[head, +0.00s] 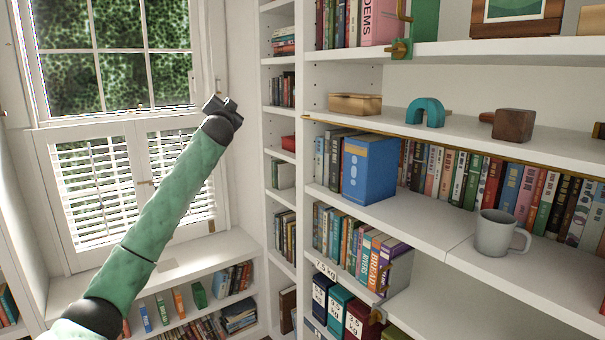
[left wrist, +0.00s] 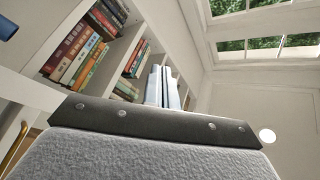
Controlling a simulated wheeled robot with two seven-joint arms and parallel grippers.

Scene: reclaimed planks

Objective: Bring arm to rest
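My left arm, in a green sleeve, reaches up from the lower left of the head view. My left gripper (head: 219,103) is raised in front of the window frame, apart from the shelves. In the left wrist view the two pale fingers of my left gripper (left wrist: 163,76) lie side by side with only a thin dark line between them. They look shut, with nothing between them. My right arm and gripper are not in view.
A white bookcase (head: 435,208) fills the right, with a blue box (head: 370,170), a grey mug (head: 497,236), a teal arch (head: 426,112) and a wooden block (head: 513,125). A shuttered window (head: 105,190) stands behind my arm. A low shelf (head: 215,252) runs beneath it.

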